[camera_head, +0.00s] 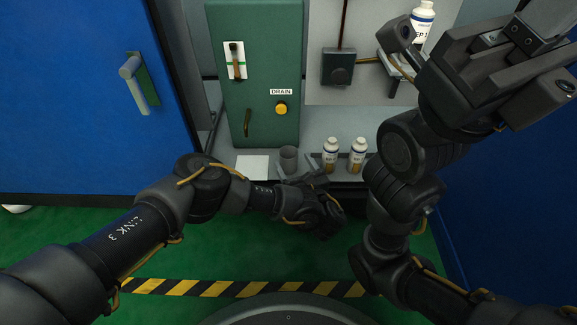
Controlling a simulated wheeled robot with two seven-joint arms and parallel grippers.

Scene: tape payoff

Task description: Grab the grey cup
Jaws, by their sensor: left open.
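The grey cup (289,158) stands upright on the grey shelf, in front of the green cabinet and between a white sheet and two bottles. My left gripper (300,179) is open, at the front edge of the shelf just in front of the cup. Its fingers point toward the cup and partly overlap the cup's lower part in the picture. I cannot tell whether they touch it. My right arm is raised at the right, and its hand (490,75) is large and close to the camera. The state of its jaws is unclear.
Two white-capped bottles (331,155) (358,156) stand close to the cup's right. A white sheet (252,167) lies to its left. Behind is the green cabinet (262,60) with a yellow DRAIN button (281,108). Another bottle (422,20) stands higher at right.

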